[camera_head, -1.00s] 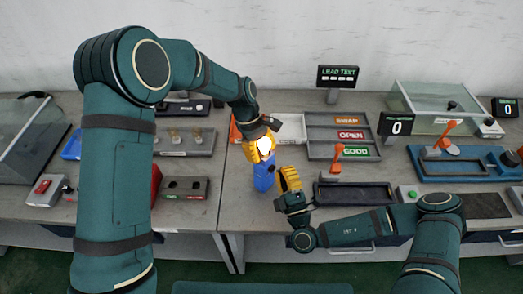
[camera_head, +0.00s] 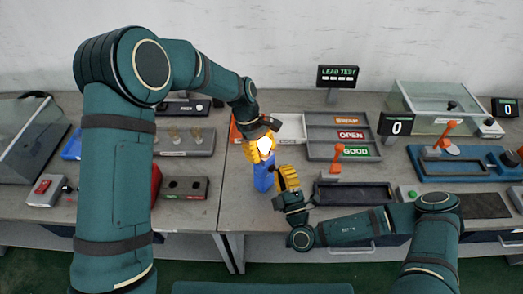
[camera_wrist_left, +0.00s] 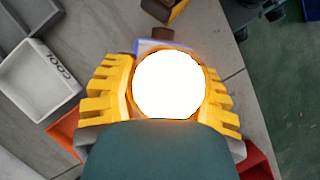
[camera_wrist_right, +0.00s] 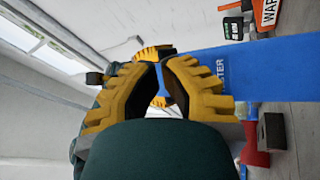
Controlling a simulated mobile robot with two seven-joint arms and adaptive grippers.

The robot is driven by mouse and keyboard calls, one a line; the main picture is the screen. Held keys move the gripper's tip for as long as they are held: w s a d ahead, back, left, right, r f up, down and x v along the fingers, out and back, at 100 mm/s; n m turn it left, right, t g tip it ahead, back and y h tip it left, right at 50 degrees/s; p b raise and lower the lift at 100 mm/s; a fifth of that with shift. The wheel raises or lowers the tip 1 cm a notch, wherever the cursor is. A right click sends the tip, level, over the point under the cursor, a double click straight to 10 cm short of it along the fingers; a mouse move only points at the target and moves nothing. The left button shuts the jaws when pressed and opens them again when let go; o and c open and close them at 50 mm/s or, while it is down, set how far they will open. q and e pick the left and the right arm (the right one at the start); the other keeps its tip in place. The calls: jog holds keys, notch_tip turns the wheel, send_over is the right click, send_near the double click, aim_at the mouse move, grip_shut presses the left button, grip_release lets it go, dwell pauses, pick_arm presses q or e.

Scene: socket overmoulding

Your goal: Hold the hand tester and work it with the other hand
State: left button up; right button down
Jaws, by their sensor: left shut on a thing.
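The hand tester (camera_head: 263,180) has a blue body below a bright, glowing white round top. My left gripper (camera_head: 260,148) is shut on it near the top and holds it above the front of the bench. In the left wrist view the glowing top (camera_wrist_left: 168,85) sits between the yellow fingers and hides what they touch. My right gripper (camera_head: 286,178) is close to the right of the blue body. In the right wrist view its fingertips (camera_wrist_right: 160,66) are near each other, with a thin blue part in the gap. I cannot tell whether they touch it. The blue body (camera_wrist_right: 275,72) shows lettering.
A grey tray (camera_head: 322,121) with SWAP, OPEN and GOOD labels lies to the right. A LEAD TEST display (camera_head: 338,75) stands behind it.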

jog(key=shift+w+a, duration=0.15)
dwell(0.5)
jog(key=shift+w+a, duration=0.15)
jog(key=shift+a, duration=0.05)
dwell(0.4)
jog(key=shift+s+d, duration=0.3)
jog(key=shift+d, duration=0.1)
jog(key=s+d, duration=0.4)
jog(key=shift+d, duration=0.2)
dwell(0.4)
